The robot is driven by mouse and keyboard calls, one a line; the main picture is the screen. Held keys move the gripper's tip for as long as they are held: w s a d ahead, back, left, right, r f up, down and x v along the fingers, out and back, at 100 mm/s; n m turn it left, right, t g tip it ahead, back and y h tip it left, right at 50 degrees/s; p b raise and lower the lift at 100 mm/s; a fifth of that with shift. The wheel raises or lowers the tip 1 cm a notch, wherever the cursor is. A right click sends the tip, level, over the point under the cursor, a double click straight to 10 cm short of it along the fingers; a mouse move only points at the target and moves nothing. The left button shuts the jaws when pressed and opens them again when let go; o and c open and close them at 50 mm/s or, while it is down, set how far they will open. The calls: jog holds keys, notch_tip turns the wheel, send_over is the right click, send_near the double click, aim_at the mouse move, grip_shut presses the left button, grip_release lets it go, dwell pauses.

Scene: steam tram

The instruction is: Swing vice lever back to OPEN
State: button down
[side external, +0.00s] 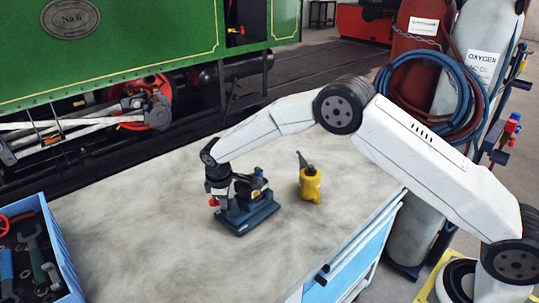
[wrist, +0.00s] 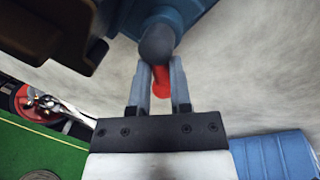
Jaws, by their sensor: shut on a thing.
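A small blue vice (side external: 250,214) stands on the workbench, below the end of my arm in the side view. Part of its blue body (wrist: 190,12) fills the top of the wrist view. Its lever has a red grip (wrist: 161,82), which sits between the two fingers of my gripper (wrist: 160,92). A rounded dark grey end (wrist: 157,42) covers the fingertips' far side. In the side view my gripper (side external: 215,194) points down at the vice's left side, with the red grip (side external: 213,202) at its tip. My gripper is shut on the lever. Any OPEN marking is too small to see.
A yellow oil can (side external: 310,186) stands to the right of the vice on the workbench (side external: 150,225). A blue crate (side external: 62,245) of tools sits at the left. Gas cylinders (side external: 462,95) with hoses stand behind my arm. The bench front is clear.

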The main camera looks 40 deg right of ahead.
aim_at(232, 212)
jog(key=shift+s+n, duration=0.15)
jog(key=shift+n, duration=0.25)
jog(key=n, duration=0.4)
jog(key=shift+s+y, duration=0.3)
jog(key=shift+y, duration=0.1)
jog(key=n, duration=0.2)
jog(key=s+n+y, duration=0.1)
jog(key=n, duration=0.2)
jog(key=shift+t, duration=0.3)
jog(key=n, duration=0.5)
jog(key=shift+s+d+y, duration=0.25)
jog(key=shift+s+y, duration=0.05)
jog(key=shift+y, duration=0.1)
jog(key=shift+s+d+n+g+y, duration=0.1)
jog(key=shift+d+n+g+y, duration=0.1)
jog(key=shift+n, duration=0.85)
jog(key=shift+s+d+n+g+y, duration=0.1)
jog(key=shift+n+g, duration=0.1)
jog(key=shift+n, duration=0.85)
